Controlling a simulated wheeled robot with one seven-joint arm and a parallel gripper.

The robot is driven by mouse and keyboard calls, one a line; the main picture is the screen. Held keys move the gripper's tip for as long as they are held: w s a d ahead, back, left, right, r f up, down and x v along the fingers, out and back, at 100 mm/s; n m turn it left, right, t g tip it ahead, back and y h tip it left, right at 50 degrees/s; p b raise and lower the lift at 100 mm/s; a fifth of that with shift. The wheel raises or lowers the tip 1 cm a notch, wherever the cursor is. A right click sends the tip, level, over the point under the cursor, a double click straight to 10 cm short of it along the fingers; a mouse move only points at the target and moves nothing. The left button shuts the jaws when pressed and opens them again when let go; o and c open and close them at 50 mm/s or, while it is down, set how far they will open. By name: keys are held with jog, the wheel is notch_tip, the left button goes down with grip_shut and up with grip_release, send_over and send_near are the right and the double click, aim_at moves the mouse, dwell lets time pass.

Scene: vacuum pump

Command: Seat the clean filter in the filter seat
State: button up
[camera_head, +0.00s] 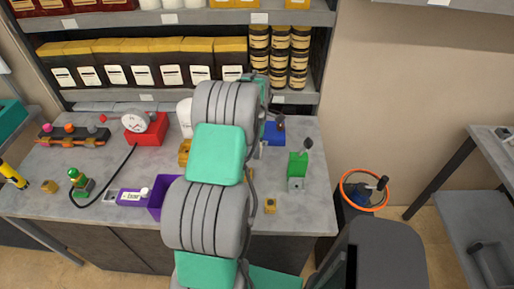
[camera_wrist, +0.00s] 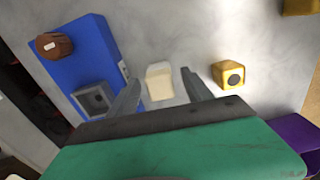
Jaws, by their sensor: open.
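A cream-white block (camera_wrist: 159,82), which looks like the clean filter, shows between the fingers of my gripper (camera_wrist: 161,76) in the wrist view. The gripper is open, with a gap on each side of the block. A blue unit (camera_wrist: 85,58) to its left carries a brown knob (camera_wrist: 54,45) and a grey square socket (camera_wrist: 95,98), which may be the filter seat. I see no filter in the socket. In the head view the blue unit (camera_head: 271,134) shows beside my arm, which hides my gripper and the cream block.
A yellow block (camera_wrist: 229,75) with a dark round hole lies close right of the right finger. A purple bin (camera_wrist: 292,133) is at lower right. In the head view a green box (camera_head: 298,164), a red gauge unit (camera_head: 148,130) and an orange-rimmed bin (camera_head: 364,190) stand around.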

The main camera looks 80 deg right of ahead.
jog(key=shift+c, duration=0.6)
grip_shut()
